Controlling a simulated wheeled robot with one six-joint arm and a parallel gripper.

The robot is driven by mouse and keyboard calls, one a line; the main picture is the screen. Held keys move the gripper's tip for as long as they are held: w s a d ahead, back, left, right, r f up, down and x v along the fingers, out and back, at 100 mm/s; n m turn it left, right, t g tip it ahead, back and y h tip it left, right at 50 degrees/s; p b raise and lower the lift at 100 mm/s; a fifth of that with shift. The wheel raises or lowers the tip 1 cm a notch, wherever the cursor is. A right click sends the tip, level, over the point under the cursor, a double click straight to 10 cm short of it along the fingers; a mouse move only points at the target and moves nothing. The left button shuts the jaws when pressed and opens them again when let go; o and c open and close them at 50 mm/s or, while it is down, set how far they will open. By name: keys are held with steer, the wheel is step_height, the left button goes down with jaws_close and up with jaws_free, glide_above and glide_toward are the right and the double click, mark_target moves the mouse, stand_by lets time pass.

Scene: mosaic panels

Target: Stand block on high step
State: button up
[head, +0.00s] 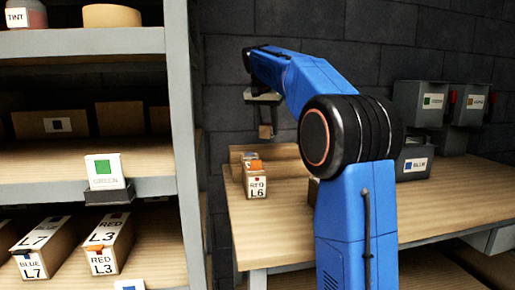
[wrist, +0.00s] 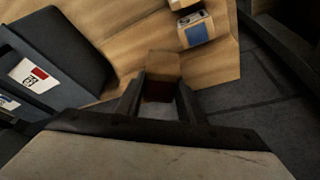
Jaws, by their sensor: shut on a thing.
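My gripper (head: 264,108) is above the back left of the wooden table, with its fingers pointing down. It is shut on a small wooden block (head: 265,131), held in the air. In the wrist view the block (wrist: 163,66) shows between the fingertips of my gripper (wrist: 160,88), with a dark red face near them. Below in the head view, a low wooden piece (head: 238,155) stands at the table's back left; I cannot tell for sure whether it is the high step.
Grey bins (head: 418,150) stand at the back right. A shelf rack (head: 182,120) rises at the left. A grey bin (wrist: 45,75) is close in the wrist view.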

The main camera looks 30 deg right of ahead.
steer(key=w+d+r+n+t+y, duration=0.15)
steer(key=w+d+r+n, duration=0.25)
steer(key=w+n, duration=0.4)
steer(key=m, duration=0.1)
glide_toward(264, 145)
steer(key=shift+y, duration=0.35)
steer(key=shift+x, duration=2.4)
steer(key=shift+s+d+f, duration=0.1)
steer(key=shift+s+f, duration=0.05)
steer(key=o, duration=1.1)
steer(key=shift+c, duration=0.2)
steer(key=v, duration=1.2)
